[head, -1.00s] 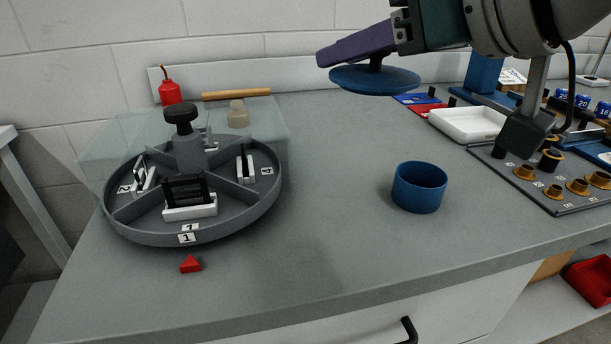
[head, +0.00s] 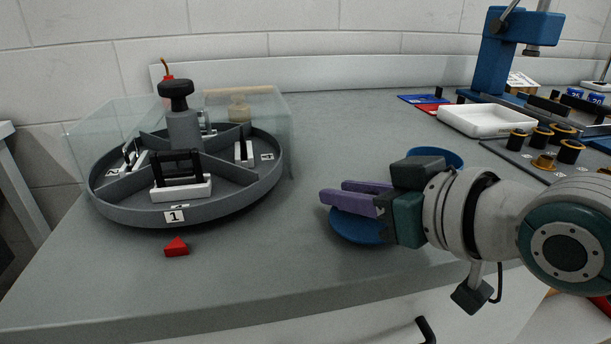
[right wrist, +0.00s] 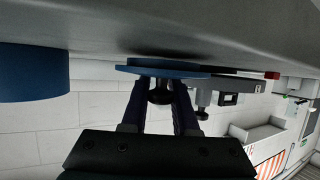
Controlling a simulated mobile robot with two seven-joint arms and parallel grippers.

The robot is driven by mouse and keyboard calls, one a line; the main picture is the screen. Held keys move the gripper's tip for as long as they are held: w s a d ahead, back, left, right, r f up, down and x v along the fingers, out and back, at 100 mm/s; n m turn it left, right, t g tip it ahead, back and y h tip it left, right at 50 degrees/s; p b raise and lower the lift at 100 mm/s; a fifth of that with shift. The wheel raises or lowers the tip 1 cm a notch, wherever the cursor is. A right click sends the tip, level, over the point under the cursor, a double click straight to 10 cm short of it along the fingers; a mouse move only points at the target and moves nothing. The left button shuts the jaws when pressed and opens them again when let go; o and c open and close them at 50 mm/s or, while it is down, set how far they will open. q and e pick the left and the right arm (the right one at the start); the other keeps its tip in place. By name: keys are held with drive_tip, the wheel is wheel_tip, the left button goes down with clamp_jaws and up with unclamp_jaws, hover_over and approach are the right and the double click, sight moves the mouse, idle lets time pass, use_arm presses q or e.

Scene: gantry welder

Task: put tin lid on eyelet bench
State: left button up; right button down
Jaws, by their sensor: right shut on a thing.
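The tin lid (head: 352,230) is a blue disc, low over the bench (head: 280,270) or on it; I cannot tell if it touches. My right gripper (head: 340,197), with purple fingers, is shut on the lid's dark knob. The right wrist view shows the knob between the fingers and the lid (right wrist: 165,68) close to the bench surface (right wrist: 200,25). The open blue tin (head: 443,153) stands behind my right gripper, partly hidden by it; it also shows in the right wrist view (right wrist: 35,75). My left gripper is out of view.
A grey round carousel (head: 225,205) with a black knob stands at the left, before a clear screen. A small red triangle (head: 176,247) lies in front of it. A white tray (head: 485,120) and a blue press (head: 500,60) are at the back right. The bench's front edge is near.

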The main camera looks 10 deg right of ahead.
drive_tip(key=shift+f, duration=0.2)
drive_tip(key=c, duration=1.1)
unclamp_jaws()
drive_tip(key=shift+f, duration=0.1)
drive_tip(key=o, duration=0.4)
drive_tip(key=shift+s+r, duration=0.15)
drive_tip(key=shift+r, duration=0.15)
drive_tip(key=p+v, duration=0.3)
drive_tip(key=v, duration=0.8)
drive_tip(key=s+d+f+m+g+h, duration=0.1)
drive_tip(key=s+f+g, duration=0.1)
drive_tip(key=s, duration=0.3)
drive_tip(key=s+f+m+g+h, duration=0.1)
drive_tip(key=s+f+g+h, duration=0.1)
drive_tip(key=s, duration=0.4)
drive_tip(key=s+d+f+g+h, duration=0.1)
drive_tip(key=s+f+g+h, duration=0.1)
drive_tip(key=s+f+g, duration=0.2)
drive_tip(key=shift+s+d+f+m+g, duration=0.15)
drive_tip(key=shift+s+d+m+g, duration=0.05)
drive_tip(key=shift+s, duration=0.2)
drive_tip(key=shift+s+d+f+m+g, duration=0.1)
drive_tip(key=shift+s+d+m+g, duration=0.1)
drive_tip(key=shift+s, duration=0.15)
